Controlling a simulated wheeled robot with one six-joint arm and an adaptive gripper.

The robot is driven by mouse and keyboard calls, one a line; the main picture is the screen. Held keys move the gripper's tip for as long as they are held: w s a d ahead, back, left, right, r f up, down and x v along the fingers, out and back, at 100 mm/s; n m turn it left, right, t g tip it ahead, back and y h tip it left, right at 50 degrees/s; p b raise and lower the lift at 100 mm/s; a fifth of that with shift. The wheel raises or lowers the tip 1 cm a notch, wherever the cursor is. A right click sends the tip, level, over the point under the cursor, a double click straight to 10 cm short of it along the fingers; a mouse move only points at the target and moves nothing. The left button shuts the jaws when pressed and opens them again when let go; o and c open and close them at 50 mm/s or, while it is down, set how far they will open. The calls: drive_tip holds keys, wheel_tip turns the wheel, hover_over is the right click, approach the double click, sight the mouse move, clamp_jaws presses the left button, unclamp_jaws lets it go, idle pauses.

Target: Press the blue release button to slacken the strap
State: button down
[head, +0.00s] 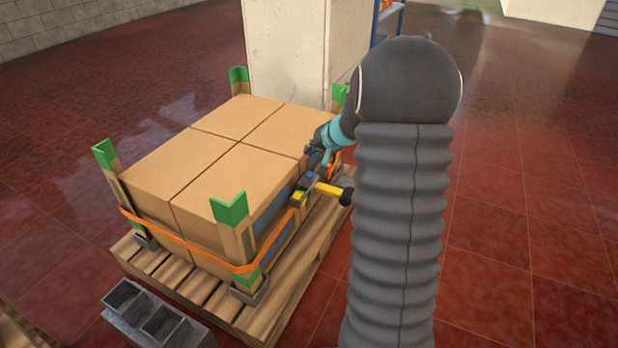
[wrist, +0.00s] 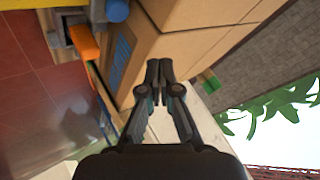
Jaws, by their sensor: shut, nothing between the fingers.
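The strap tensioner (head: 299,196) sits on the right side of the boxes, with a yellow handle (head: 328,189) ending in a black knob. A small blue button (head: 309,175) shows on its top. The orange strap (head: 180,238) runs around the boxes and corner posts. My gripper (head: 311,160) is behind the tensioner in the head view, apart from the button and partly hidden by my arm. In the wrist view my gripper (wrist: 159,68) is shut and empty, with box faces beyond it. A blue part (wrist: 117,10), likely the button, and an orange piece (wrist: 84,42) show at the upper left.
Cardboard boxes (head: 185,163) stand on a wooden pallet (head: 305,268) with green-capped corner posts (head: 230,208). A pale pillar (head: 290,55) rises behind. A grey hollow block (head: 150,315) lies in front. Red floor (head: 530,230) at the right is clear. Green leaves (wrist: 270,105) show in the wrist view.

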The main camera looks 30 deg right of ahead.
sight(311, 174)
wheel_tip(311, 174, down, 5)
drive_tip(key=shift+f+b, duration=0.1)
drive_tip(key=shift+b, duration=0.95)
drive_tip(key=shift+f, duration=0.15)
idle(0.6)
drive_tip(key=shift+f, duration=0.4)
drive_tip(key=shift+f, duration=0.6)
idle(0.9)
drive_tip(key=shift+r, duration=0.15)
drive_tip(key=shift+r+p, duration=0.45)
drive_tip(key=shift+r, duration=0.45)
drive_tip(key=shift+r, duration=0.1)
drive_tip(key=shift+r+p, duration=1.35)
drive_tip(key=shift+r, duration=1.05)
